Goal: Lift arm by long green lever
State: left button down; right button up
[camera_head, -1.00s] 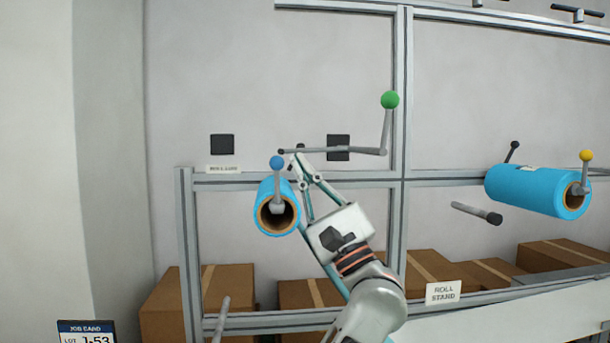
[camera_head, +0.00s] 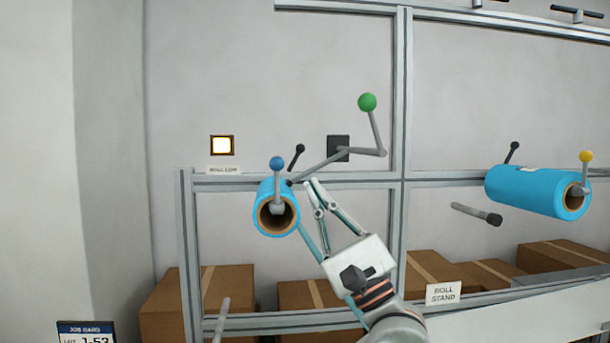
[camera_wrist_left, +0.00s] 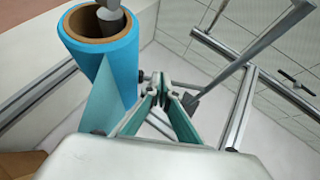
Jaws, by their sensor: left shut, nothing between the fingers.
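The green-balled lever (camera_head: 367,102) points up, leaning slightly left, from the right end of a grey arm (camera_head: 340,155). The arm slopes down to the left, and its lower tip meets the top edge of the left blue roll (camera_head: 265,205). My left gripper (camera_head: 312,182) is shut and empty, just right of and below the arm's lower end, apart from the green ball. In the left wrist view the closed fingertips (camera_wrist_left: 160,90) are beside the blue roll (camera_wrist_left: 105,45); a long grey bar (camera_wrist_left: 250,50) passes to their right. My right gripper is not in view.
A blue-balled lever (camera_head: 277,163) stands at the left roll's front. Another blue roll (camera_head: 530,190) is at right. Metal frame bars (camera_head: 403,220) surround the workspace; cardboard boxes (camera_head: 175,305) sit behind.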

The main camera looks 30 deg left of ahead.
pick_arm(q)
jog(key=v, duration=0.6)
jog(key=shift+f, duration=0.1)
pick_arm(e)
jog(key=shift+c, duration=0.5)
